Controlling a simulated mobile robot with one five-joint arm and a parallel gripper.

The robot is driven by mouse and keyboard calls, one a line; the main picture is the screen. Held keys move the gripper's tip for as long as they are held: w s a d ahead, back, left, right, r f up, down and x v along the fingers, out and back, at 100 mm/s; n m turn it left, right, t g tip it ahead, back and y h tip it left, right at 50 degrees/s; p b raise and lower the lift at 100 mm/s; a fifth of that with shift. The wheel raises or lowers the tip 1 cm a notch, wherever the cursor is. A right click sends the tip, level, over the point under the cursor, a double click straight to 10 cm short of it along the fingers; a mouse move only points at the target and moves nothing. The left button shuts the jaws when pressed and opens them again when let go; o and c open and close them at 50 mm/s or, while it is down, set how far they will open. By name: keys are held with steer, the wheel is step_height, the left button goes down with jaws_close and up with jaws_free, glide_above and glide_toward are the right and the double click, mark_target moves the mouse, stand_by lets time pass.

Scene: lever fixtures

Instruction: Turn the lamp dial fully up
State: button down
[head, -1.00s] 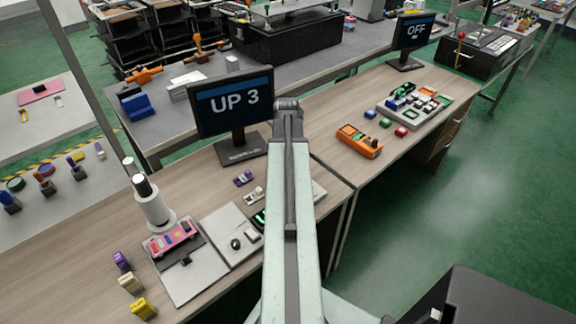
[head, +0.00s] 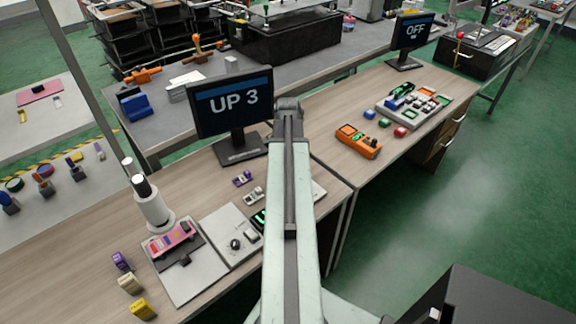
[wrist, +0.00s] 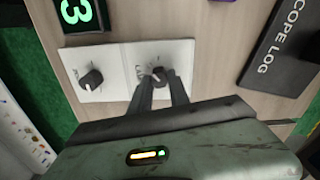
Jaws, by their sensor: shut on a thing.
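In the wrist view a dark round dial (wrist: 159,74) stands on a white plate (wrist: 115,57). Its lettering is partly covered, so I can read only part of what looks like LAMP. My gripper (wrist: 160,82) has its two dark fingers closed on this dial from either side. A second dark dial (wrist: 91,79) with a pale pointer mark sits to the left on the plate, apart from the fingers. A black display (wrist: 78,10) above it shows a green 3. In the head view my arm hides the gripper and the held dial.
A monitor (head: 232,103) reading UP 3 stands on the wooden bench; another monitor (head: 411,40) reads OFF. A white cylindrical device (head: 152,207) stands at left. Bare wood lies between the plate and the book.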

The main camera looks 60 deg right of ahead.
steer(key=m, duration=0.4)
steer(key=shift+s+d+m, duration=0.1)
steer(key=shift+s+m, duration=0.15)
steer(key=shift+m, duration=1.65)
steer(key=shift+s+m, duration=0.1)
steer(key=shift+m, duration=0.2)
steer(key=c, duration=1.2)
jaws_free()
steer(key=shift+c, duration=0.2)
steer(key=shift+r+p, duration=0.55)
step_height(320, 180, up, 7)
steer(key=p, duration=0.6)
steer(key=shift+f+p, duration=0.1)
steer(key=shift+p, duration=0.3)
